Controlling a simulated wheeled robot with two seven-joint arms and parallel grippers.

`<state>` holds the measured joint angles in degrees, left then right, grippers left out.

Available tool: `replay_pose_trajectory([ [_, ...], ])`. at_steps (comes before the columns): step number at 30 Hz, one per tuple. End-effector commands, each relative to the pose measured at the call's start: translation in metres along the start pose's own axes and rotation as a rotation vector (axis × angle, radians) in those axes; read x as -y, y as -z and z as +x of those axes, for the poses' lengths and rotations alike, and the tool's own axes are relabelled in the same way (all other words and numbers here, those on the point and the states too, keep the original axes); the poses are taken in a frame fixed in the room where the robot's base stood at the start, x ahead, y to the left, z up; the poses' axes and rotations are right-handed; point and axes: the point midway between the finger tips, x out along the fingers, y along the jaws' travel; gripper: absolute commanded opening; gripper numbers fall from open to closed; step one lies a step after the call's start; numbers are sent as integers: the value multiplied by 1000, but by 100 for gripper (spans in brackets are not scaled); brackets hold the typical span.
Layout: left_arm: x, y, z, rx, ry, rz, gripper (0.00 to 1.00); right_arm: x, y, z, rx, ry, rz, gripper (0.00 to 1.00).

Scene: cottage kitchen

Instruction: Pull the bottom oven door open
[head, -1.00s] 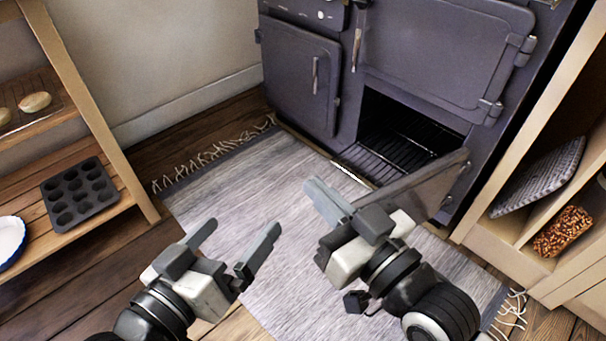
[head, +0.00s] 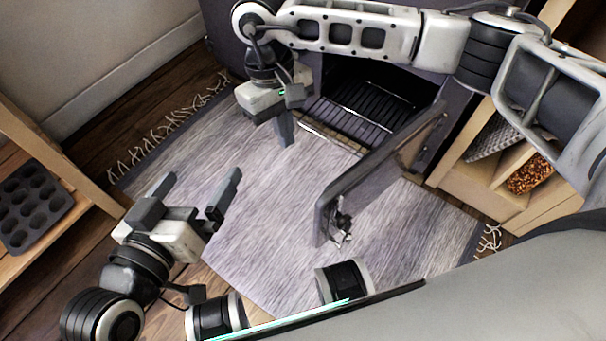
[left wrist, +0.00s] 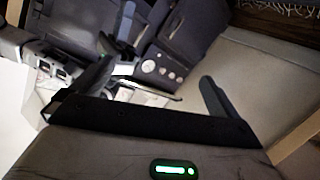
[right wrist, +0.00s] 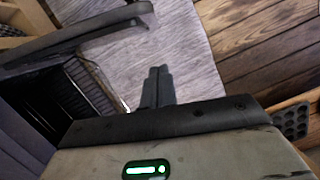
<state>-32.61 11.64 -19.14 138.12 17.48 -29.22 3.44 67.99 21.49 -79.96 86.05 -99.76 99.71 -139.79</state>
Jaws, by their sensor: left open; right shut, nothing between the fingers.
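The bottom oven door (head: 365,185) is grey and stands swung out from its right side, well clear of the oven opening. A small metal latch (head: 341,228) shows near its free end. The dark opening (head: 372,95) with its rack is exposed; it also shows in the right wrist view (right wrist: 88,85). My right gripper (head: 285,132) is shut and empty, in front of the opening's left side, apart from the door. Its arm crosses above and hides much of the stove. My left gripper (head: 198,184) is open and empty above the rug, left of the door.
A fringed grey rug (head: 270,235) covers the floor before the stove. A wooden shelf with a dark muffin tin (head: 32,207) stands at the left. An open wooden cabinet (head: 500,190) stands at the right, close to the door's hinge side. Stove knobs (left wrist: 160,72) show in the left wrist view.

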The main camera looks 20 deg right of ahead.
Motion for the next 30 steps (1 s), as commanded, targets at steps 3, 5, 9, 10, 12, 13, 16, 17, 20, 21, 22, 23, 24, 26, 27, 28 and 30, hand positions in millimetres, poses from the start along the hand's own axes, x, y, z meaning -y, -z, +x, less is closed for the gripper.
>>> replay_pose_trajectory([
  [3,-4,3,-1,-57,-32,-23,100,-9,6,14,-3,-37,-11,0],
  [5,-7,6,-2,-68,-39,-29,100,-11,6,14,-2,-44,-13,0],
  [9,-8,9,-3,-75,-44,-34,100,-11,6,16,-1,-45,-14,0],
  [10,-8,9,-3,-77,-46,-36,100,-11,6,19,-1,-44,-14,0],
  [12,-9,9,-2,-83,-50,-43,100,-11,5,28,1,-42,-14,0],
  [13,-9,9,-2,-86,-53,-47,100,-11,5,33,2,-42,-14,0],
  [16,-10,9,-2,-100,-67,-66,100,-12,5,54,3,-41,-14,0],
  [17,-10,10,-2,-104,-71,-73,100,-12,6,60,2,-41,-13,0],
  [20,-12,10,-1,-119,-87,-96,100,-13,6,83,2,-41,-13,0],
  [21,-12,11,-1,-125,-94,-106,100,-13,6,92,1,-41,-13,0],
  [22,-13,11,-1,-130,-99,-113,100,-14,6,98,2,-40,-13,0],
  [23,-13,11,-1,-135,-104,-119,100,-14,6,104,2,-40,-12,0],
  [24,-14,12,-2,-141,-111,-128,100,-14,6,112,2,-41,-13,0],
  [26,-16,16,-3,-150,-119,-139,100,-15,1,117,-1,-40,-14,0],
  [27,-16,17,-3,-153,-118,-134,100,-15,-7,116,-1,-40,-16,0],
  [28,-16,18,-2,-157,-117,-131,100,-15,-11,117,-1,-40,-15,0],
  [30,-15,18,-2,-163,-115,-126,100,-15,-19,119,-2,-41,-15,0],
])
